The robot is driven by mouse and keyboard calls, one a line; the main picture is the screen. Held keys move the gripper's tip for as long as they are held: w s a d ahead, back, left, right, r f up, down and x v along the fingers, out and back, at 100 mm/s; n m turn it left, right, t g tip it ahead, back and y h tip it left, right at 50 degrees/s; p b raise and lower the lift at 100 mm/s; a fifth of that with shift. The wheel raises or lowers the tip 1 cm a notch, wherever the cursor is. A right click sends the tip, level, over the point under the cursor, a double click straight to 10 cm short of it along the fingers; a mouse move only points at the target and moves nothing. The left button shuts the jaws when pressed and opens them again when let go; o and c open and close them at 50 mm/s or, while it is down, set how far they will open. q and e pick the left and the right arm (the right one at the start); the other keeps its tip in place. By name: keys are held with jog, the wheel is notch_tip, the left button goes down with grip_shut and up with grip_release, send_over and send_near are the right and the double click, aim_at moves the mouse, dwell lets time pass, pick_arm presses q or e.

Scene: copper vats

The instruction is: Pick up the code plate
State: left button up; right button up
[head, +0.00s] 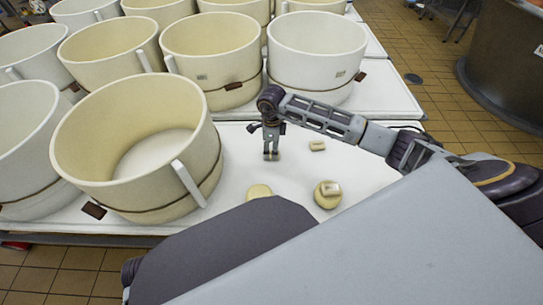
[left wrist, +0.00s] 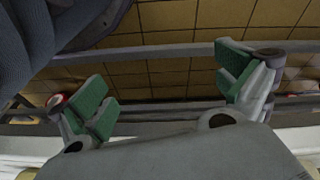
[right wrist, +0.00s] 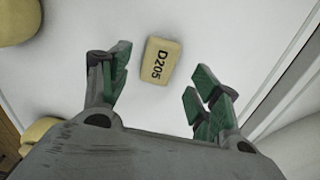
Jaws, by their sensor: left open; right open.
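The code plate (right wrist: 160,60) is a small cream block marked "D205", lying flat on the white tabletop. In the head view the plate (head: 317,145) lies to the right of my right gripper (head: 271,155). That gripper points down over the table, open and empty. In the right wrist view the plate sits just beyond the open fingertips, roughly centred between them and apart from both. My left gripper (left wrist: 165,82) is open and empty in the left wrist view, with tiled floor and a table edge behind it. It does not show in the head view.
Two round cream pieces (head: 259,191) lie nearer me; the right one (head: 327,203) carries a small block (head: 331,188). A large cream vat (head: 140,145) stands left of my right gripper. More vats (head: 316,50) stand behind. The tabletop around the plate is clear.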

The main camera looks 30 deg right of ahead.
notch_tip(320, 180, down, 2)
jog(key=shift+s+a+f, duration=0.1)
jog(key=shift+f, duration=0.05)
jog(key=shift+f+b, duration=0.3)
jog(key=shift+f, duration=0.2)
pick_arm(q)
jog(key=shift+d+r, duration=0.15)
jog(key=shift+r, duration=0.7)
jog(key=shift+s+f, duration=0.1)
pick_arm(e)
jog(key=shift+c, duration=0.4)
jog(key=shift+c, duration=1.1)
jog(key=c, duration=0.7)
pick_arm(q)
jog(key=shift+w, duration=0.2)
pick_arm(e)
jog(key=shift+c, duration=0.5)
